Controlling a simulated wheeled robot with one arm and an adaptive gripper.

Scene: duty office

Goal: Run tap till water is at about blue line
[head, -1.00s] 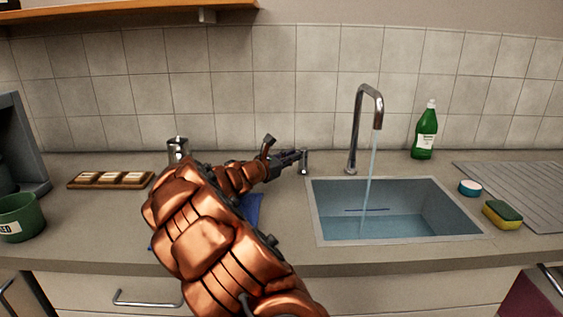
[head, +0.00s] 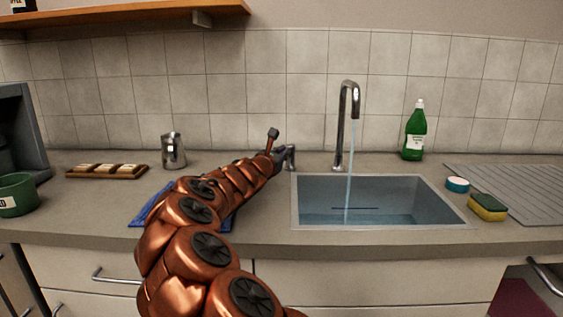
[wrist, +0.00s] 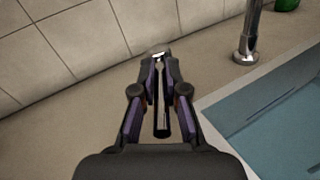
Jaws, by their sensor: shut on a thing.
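The tall chrome tap (head: 347,125) stands behind the sink (head: 296,205), and a stream of water (head: 350,160) falls from its spout. Water (head: 385,219) covers the sink's bottom. Its edge on the back wall appears slightly below the blue line (head: 355,208), which shows clear of it. My gripper (head: 281,157) is left of the tap, at the small chrome tap handle (head: 291,156). In the wrist view my gripper (wrist: 161,75) is shut on this handle (wrist: 160,55), with its long lever (wrist: 161,118) between the fingers.
A green bottle (head: 415,132) stands right of the tap. A blue-and-white round tub (head: 457,184) and a sponge (head: 488,207) lie right of the sink. A metal jug (head: 173,151), wooden tray (head: 107,174) and blue cloth (head: 147,208) are on the left.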

